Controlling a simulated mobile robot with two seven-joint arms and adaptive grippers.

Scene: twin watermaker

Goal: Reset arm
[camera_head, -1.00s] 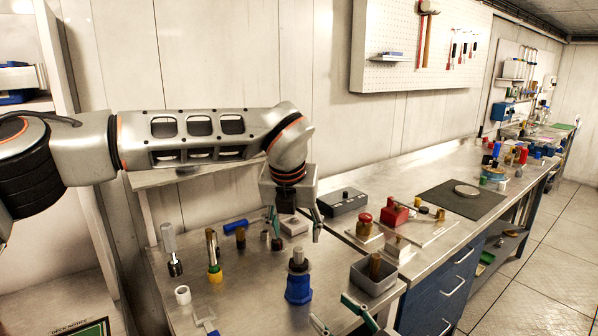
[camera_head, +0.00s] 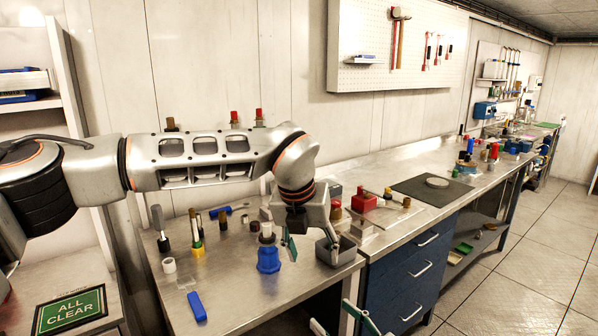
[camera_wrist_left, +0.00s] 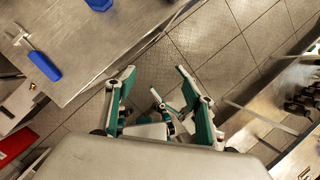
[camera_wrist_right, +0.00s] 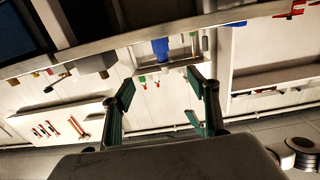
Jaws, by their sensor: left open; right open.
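The rest of my right arm is out of the head view.
The near metal bench (camera_head: 235,300) carries a blue bottle-like part (camera_head: 268,257), a blue-handled tool (camera_head: 197,305) and several small parts. A blue drawer cabinet (camera_head: 400,275) stands to the right. An "ALL CLEAR" sign (camera_head: 70,308) lies at lower left. Open floor (camera_head: 520,265) extends at right.

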